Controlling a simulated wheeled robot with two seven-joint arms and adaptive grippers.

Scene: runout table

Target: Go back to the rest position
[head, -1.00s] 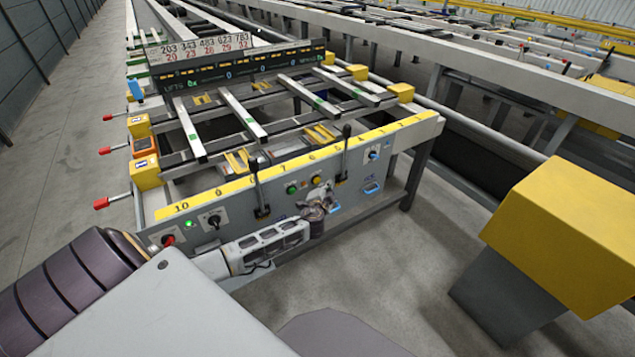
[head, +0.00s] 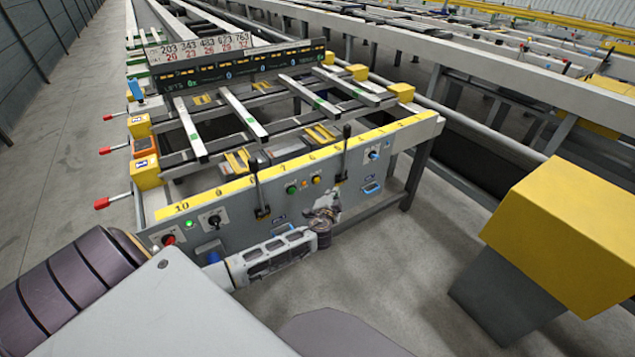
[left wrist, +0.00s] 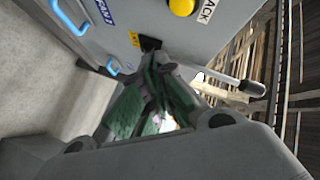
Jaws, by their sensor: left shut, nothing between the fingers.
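My left gripper (head: 326,207) shows in the head view in front of the grey control panel (head: 240,208) of the runout table. It is near the lower part of the panel, right of the middle. The left wrist view shows its green-padded fingers (left wrist: 155,100) close together with nothing between them. The panel face (left wrist: 150,25) is just beyond the fingertips there, and I cannot tell whether they touch it. A yellow button (left wrist: 182,6) and a black-handled lever (left wrist: 250,88) show near the fingers. My right gripper is not in either view.
Two upright black levers (head: 345,150) stand at the panel's front. Red-tipped handles (head: 102,203) stick out on the left. A yellow-topped block (head: 570,230) stands on the right. Bare concrete floor (head: 400,270) lies between the block and the panel.

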